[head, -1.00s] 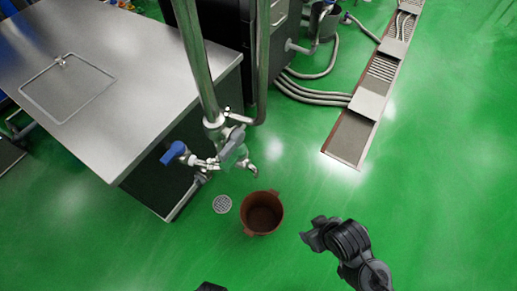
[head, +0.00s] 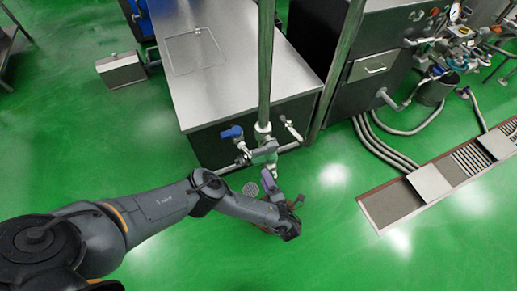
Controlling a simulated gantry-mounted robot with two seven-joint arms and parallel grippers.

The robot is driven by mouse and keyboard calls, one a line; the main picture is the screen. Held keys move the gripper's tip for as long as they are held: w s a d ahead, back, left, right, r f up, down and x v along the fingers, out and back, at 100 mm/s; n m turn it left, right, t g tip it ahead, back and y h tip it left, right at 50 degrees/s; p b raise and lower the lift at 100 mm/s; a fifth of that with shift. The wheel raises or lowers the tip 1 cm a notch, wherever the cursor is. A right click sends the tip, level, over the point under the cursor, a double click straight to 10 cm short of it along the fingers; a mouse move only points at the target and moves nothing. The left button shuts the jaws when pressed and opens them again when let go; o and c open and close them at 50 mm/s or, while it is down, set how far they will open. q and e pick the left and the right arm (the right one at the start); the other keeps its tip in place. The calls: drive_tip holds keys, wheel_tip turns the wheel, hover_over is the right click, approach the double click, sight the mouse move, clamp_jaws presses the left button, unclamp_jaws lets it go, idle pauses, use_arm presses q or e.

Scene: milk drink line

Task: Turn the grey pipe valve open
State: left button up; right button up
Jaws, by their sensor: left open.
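The grey pipe valve (head: 265,151) sits low on the vertical steel pipe (head: 265,75), beside the end of the metal counter. A second valve with a blue handle (head: 231,132) is just left of it. My left arm comes in from the left, and its open gripper (head: 284,196) is below the grey valve in the picture. It appears apart from the valve, with nothing visible between its fingers. My right gripper is not in view.
The steel counter (head: 230,75) stands behind the pipe. A dark machine (head: 385,50) with hoses is at the upper right. A floor channel (head: 395,203) runs at the right. Green floor between is clear.

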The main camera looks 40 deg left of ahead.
sight(259, 155)
use_arm(q)
drive_tip(key=w+a+b, duration=0.2)
drive_tip(key=w+a+r+b, duration=0.1)
drive_tip(key=w+a+b, duration=0.1)
drive_tip(key=a, duration=0.1)
drive_tip(key=w+a+b, duration=0.1)
drive_tip(key=a+b, duration=0.2)
drive_tip(key=shift+w+r, duration=0.35)
drive_tip(key=shift+w, duration=0.05)
drive_tip(key=shift+b+x, duration=0.4)
drive_tip(key=shift+x, duration=0.4)
drive_tip(key=shift+r, duration=0.15)
drive_tip(key=shift+c, duration=0.3)
clamp_jaws()
